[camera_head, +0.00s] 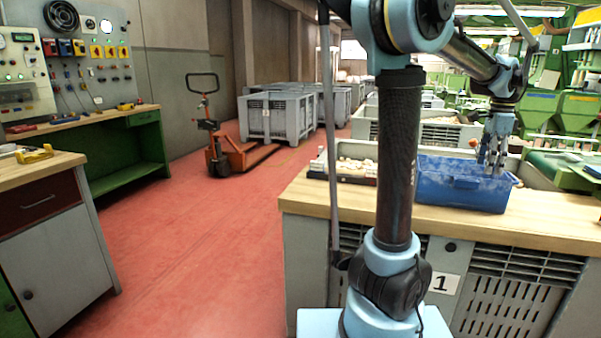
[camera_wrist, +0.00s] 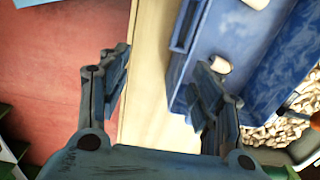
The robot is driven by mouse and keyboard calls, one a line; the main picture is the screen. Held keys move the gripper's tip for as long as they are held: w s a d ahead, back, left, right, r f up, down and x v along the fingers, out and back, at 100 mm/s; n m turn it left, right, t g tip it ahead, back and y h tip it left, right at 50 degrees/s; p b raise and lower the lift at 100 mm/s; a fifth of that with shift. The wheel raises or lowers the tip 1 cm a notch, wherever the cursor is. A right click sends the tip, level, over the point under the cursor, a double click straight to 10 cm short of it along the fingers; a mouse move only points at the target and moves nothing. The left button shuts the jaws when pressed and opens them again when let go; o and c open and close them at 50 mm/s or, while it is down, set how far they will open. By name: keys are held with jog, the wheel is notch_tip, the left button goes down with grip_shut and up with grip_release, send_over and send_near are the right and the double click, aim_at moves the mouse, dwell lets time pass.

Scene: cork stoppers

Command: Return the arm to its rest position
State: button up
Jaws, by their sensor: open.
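My gripper (camera_head: 492,163) hangs fingers-down above the right part of the blue bin (camera_head: 463,188) on the wooden worktop. In the wrist view my gripper (camera_wrist: 165,85) has its two fingers spread wide, with nothing between them. The blue bin (camera_wrist: 185,35) lies to the right there, partly behind the right finger. A pale cork stopper (camera_wrist: 220,64) shows inside the bin, beside the right fingertip. My arm reaches up from my column and bends right, well out over the bench.
The worktop (camera_head: 545,225) stands on a grey crate marked 1. A tray of corks (camera_head: 352,168) sits left of the bin. More corks (camera_wrist: 265,135) lie in a container beyond it. A pallet truck (camera_head: 225,150) and control bench (camera_head: 85,125) stand left; the red floor (camera_head: 190,240) between is clear.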

jog(key=a+f+n, duration=0.3)
jog(key=a+n, duration=0.2)
jog(key=a, duration=0.6)
jog(key=a+f+n, duration=0.4)
jog(key=a+n, duration=0.1)
jog(key=a, duration=0.6)
jog(key=s+a+f+n+t, duration=0.2)
jog(key=s+a+f+n, duration=0.9)
jog(key=a+f, duration=0.3)
jog(key=shift+s+a+f+n, duration=0.25)
jog(key=shift+a+n, duration=0.15)
jog(key=shift+a, duration=0.7)
jog(key=shift+w, duration=0.1)
jog(key=shift+w+f, duration=0.2)
jog(key=shift+w, duration=0.15)
